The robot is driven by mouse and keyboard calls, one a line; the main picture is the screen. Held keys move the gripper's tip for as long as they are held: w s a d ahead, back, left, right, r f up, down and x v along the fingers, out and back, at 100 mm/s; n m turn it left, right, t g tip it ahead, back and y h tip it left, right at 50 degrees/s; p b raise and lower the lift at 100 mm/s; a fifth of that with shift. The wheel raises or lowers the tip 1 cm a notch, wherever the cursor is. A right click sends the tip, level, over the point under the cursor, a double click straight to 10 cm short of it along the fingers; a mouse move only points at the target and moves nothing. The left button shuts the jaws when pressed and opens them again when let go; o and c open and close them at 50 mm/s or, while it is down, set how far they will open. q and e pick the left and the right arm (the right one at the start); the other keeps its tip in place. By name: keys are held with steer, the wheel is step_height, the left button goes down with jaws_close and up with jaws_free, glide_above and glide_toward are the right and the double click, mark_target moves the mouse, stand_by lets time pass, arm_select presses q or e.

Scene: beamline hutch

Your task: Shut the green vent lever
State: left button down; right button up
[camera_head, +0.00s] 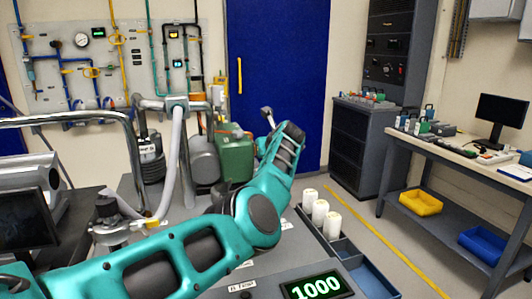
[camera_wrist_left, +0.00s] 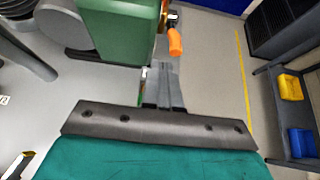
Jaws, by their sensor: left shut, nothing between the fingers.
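In the left wrist view my left gripper (camera_wrist_left: 170,68) is shut, its two fingers together with nothing between them. An orange handle (camera_wrist_left: 175,42) stands just beyond the fingertips. A sliver of green shows at the left of the finger bases, mostly hidden by my gripper; I cannot tell whether it is the green vent lever. A green housing (camera_wrist_left: 115,30) is left of the fingers. In the head view the green housing (camera_head: 236,158) stands left of my left forearm, and I cannot make out my left gripper's fingers or the lever. My right gripper is not in view.
White cylinders (camera_head: 319,212) stand in a tray right of my arm. A display reading 1000 (camera_head: 317,287) is at the front. A grey hose (camera_head: 177,150) and metal pipework lie left of the green housing. Floor is clear towards the workbench (camera_head: 455,155) at right.

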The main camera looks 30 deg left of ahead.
arm_select(q)
steer(key=shift+r, duration=0.1)
steer(key=shift+r+p, duration=0.6)
steer(key=shift+r, duration=0.1)
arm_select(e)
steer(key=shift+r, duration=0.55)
